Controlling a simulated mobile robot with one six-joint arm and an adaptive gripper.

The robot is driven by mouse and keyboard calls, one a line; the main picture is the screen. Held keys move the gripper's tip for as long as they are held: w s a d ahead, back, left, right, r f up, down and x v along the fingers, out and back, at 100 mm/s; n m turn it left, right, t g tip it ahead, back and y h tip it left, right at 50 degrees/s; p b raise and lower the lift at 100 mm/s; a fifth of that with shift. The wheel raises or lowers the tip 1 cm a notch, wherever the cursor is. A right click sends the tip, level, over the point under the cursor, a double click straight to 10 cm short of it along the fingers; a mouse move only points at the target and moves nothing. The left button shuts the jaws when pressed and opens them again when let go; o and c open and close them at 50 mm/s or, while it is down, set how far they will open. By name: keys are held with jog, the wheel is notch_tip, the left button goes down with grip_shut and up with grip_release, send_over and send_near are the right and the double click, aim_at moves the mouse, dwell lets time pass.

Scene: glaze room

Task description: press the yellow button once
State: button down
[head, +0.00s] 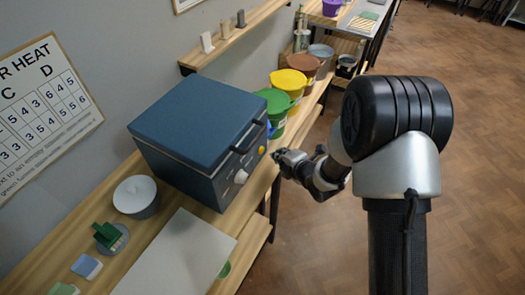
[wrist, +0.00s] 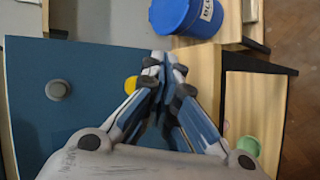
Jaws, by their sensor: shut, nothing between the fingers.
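The yellow button (head: 262,150) is a small round button on the front face of the blue kiln (head: 200,165), beside the grey knob (head: 241,177). In the wrist view the yellow button (wrist: 130,84) shows just left of my fingers, partly hidden by one of them. My gripper (head: 279,155) is shut and empty, in front of the kiln face and close to the button. In the wrist view the fingertips of my gripper (wrist: 163,58) meet above and right of the button. I cannot tell the exact gap to the panel.
The grey knob also shows in the wrist view (wrist: 57,89). A blue bucket (wrist: 182,15) stands beside the kiln, near my fingertips. Green (head: 274,112) and yellow (head: 289,84) buckets line the bench beyond. Open floor (head: 460,110) lies to the right.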

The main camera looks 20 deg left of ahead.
jog(key=shift+a, duration=0.65)
dwell(1.0)
jog(key=shift+a+b, duration=0.4)
jog(key=shift+b, duration=0.25)
jog(key=shift+w+a+b, duration=0.1)
jog(key=shift+a+b, duration=0.25)
jog(key=shift+a, duration=0.1)
dwell(0.3)
dwell(0.4)
jog(key=shift+d, duration=0.85)
jog(key=shift+s+d+b, duration=0.15)
jog(key=shift+d+b, duration=0.25)
jog(key=shift+d, duration=0.85)
jog(key=shift+s+d+b, duration=0.15)
jog(key=shift+d+b, duration=0.2)
jog(key=shift+d, duration=0.9)
